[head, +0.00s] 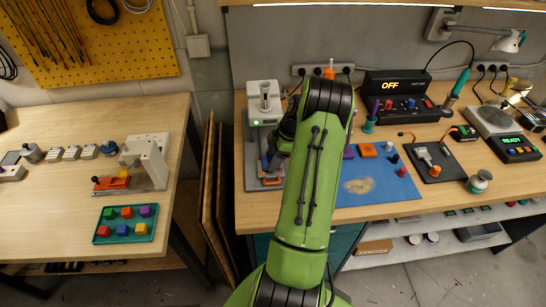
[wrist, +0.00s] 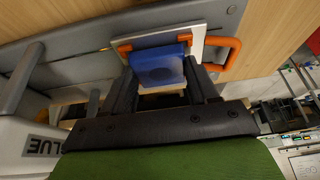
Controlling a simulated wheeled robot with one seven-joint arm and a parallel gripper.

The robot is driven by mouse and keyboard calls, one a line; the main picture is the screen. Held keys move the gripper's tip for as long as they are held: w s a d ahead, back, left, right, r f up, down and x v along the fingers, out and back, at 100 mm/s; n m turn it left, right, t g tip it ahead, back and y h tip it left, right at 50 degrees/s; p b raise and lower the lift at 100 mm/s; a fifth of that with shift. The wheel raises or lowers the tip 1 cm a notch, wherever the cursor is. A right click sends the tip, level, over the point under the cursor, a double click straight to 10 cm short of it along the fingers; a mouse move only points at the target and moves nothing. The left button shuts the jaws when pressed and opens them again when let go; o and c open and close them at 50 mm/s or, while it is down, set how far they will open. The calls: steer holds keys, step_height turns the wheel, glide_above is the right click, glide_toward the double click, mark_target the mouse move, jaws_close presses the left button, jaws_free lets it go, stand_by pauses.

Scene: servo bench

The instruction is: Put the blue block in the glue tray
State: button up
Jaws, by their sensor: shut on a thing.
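The blue block (wrist: 158,66) is between the two dark fingers of my gripper (wrist: 160,80) in the wrist view. The gripper is shut on it. Directly beyond the block is the pale glue tray (wrist: 197,42) with orange handles at its sides; the block covers much of it. I cannot tell whether the block touches the tray. In the head view the tray's orange edge (head: 272,180) shows low on the grey glue station, left of my green arm. My arm largely hides the gripper and block there.
The white glue dispenser (head: 264,103) stands over the station and close beside my gripper in the wrist view (wrist: 30,110). A blue mat (head: 375,190) with small parts lies to the right. A teal tray of coloured blocks (head: 126,223) is on the left bench.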

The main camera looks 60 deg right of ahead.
steer(key=shift+f, duration=0.15)
steer(key=o, duration=1)
steer(key=shift+o, duration=0.2)
steer(key=shift+r, duration=0.35)
steer(key=p+v, duration=0.1)
steer(key=v, duration=1.1)
steer(key=w+a+r+m+h, duration=0.15)
steer(key=a+r, duration=0.25)
steer(key=a, duration=0.4)
steer(key=w+a+r+m, duration=0.1)
steer(key=w+a+r, duration=0.3)
steer(key=a, duration=0.5)
steer(key=w+a+r+m+h, duration=0.1)
steer(key=a+r, duration=0.4)
steer(key=a, duration=0.3)
steer(key=s+a+m+t, duration=0.2)
steer(key=s+a+m, duration=0.2)
steer(key=s+a, duration=0.9)
steer(key=shift+s+a+r+m, duration=0.3)
steer(key=shift+s+r+m, duration=0.1)
steer(key=shift+s, duration=0.55)
